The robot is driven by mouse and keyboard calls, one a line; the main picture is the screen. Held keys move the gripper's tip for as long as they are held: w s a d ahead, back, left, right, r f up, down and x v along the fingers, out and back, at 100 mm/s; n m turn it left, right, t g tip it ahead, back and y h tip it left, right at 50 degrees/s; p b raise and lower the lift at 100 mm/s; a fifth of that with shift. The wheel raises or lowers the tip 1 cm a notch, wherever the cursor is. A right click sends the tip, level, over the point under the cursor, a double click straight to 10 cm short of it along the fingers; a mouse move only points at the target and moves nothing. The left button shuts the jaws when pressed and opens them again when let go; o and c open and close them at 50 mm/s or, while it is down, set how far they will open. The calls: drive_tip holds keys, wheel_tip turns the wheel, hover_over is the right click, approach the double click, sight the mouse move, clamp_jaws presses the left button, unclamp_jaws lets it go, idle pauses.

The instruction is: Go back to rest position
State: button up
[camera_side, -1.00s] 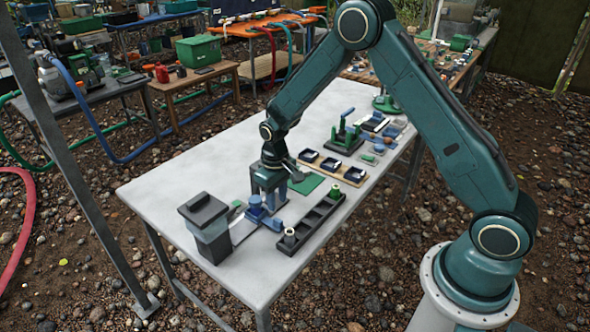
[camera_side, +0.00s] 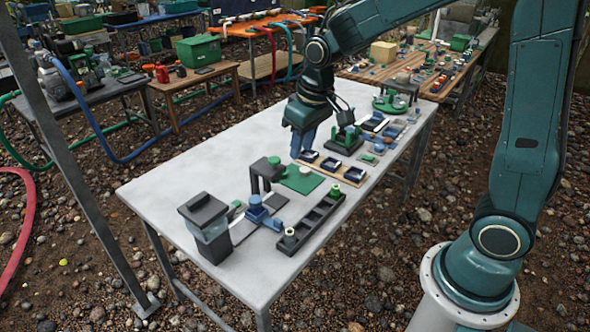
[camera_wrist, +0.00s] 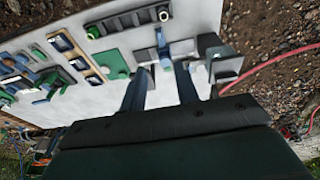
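My gripper (camera_side: 302,143) hangs above the white table (camera_side: 190,167), over its back part and behind the wooden strip of small trays. In the wrist view my gripper (camera_wrist: 163,88) shows two blue fingers spread apart with nothing between them. A pale round piece (camera_side: 305,170) lies on the mat.
A dark lidded container (camera_side: 205,228) stands at the table's front left. Near it are a blue fitting (camera_side: 257,212) and a long black rack (camera_side: 312,223). A wooden strip of trays (camera_side: 332,168) and a green-handled device (camera_side: 346,135) lie to the right. The table's left part is clear.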

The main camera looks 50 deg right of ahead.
drive_tip(key=s+r+t, duration=0.1)
drive_tip(key=s+r, duration=0.3)
drive_tip(key=s, duration=0.6)
drive_tip(key=s+r+t, duration=0.2)
drive_tip(key=s+r, duration=0.2)
drive_tip(key=s, duration=0.6)
drive_tip(key=shift+s+a+r, duration=0.35)
drive_tip(key=shift+r, duration=0.05)
